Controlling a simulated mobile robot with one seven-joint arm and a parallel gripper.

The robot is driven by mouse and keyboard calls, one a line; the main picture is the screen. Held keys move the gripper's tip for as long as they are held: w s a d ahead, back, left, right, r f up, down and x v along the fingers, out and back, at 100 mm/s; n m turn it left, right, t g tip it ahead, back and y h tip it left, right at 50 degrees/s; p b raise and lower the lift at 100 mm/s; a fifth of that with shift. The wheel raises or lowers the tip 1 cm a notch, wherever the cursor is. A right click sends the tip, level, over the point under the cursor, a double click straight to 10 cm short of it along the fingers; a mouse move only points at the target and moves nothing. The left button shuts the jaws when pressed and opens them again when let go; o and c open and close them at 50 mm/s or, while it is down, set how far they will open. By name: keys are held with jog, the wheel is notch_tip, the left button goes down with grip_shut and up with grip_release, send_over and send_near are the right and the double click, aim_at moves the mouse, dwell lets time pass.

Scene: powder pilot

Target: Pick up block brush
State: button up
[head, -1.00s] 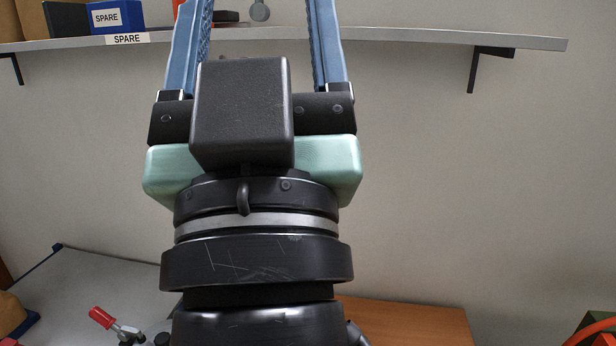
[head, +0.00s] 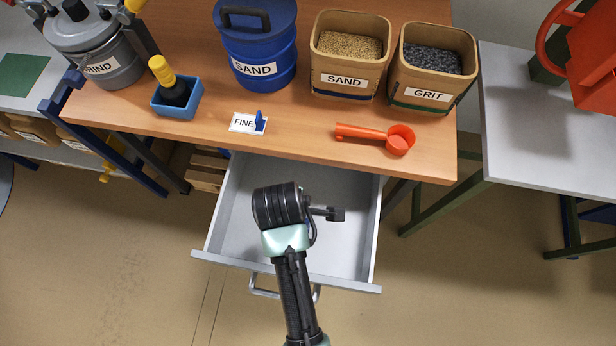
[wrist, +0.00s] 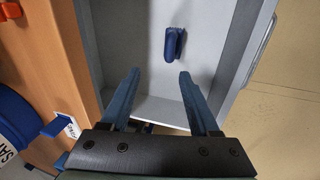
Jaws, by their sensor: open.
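A dark blue object (wrist: 175,43), which looks like the block brush, lies on the floor of the open grey drawer (wrist: 207,15) in the wrist view. My gripper (wrist: 159,74) is open and empty, its two blue fingers pointing into the drawer. The blue object lies beyond the fingertips, near the right finger, and does not touch them. In the head view my arm reaches over the open drawer (head: 345,185), and my wrist hides the fingers and the blue object.
The wooden bench (head: 290,130) stands behind the drawer. It bears a blue SAND drum (head: 256,50), SAND (head: 345,85) and GRIT (head: 425,92) bins, an orange scoop (head: 398,138), a FINE card (head: 243,122) and a yellow-handled tool (head: 165,75) in a blue holder. Drawer walls surround the gripper's area.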

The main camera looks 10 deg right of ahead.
jog(key=shift+g, duration=0.4)
jog(key=f, duration=0.2)
jog(key=f+b, duration=0.1)
jog(key=f, duration=0.2)
jog(key=f+b, duration=0.1)
jog(key=f, duration=0.2)
jog(key=shift+s+d+f, duration=0.1)
jog(key=shift+d+f, duration=0.15)
jog(key=shift+d, duration=0.1)
jog(key=shift+w+d+f+b, duration=0.1)
jog(key=shift+w+f+b, duration=0.2)
jog(key=shift+f, duration=0.65)
jog(key=shift+w+f+b, duration=0.15)
jog(key=shift+f+b, duration=0.2)
jog(key=shift+f, duration=0.6)
jog(key=shift+w+d+f+b, duration=0.1)
jog(key=shift+w+f+b, duration=0.2)
jog(key=shift+f, duration=0.65)
jog(key=shift+s, duration=0.1)
grip_shut()
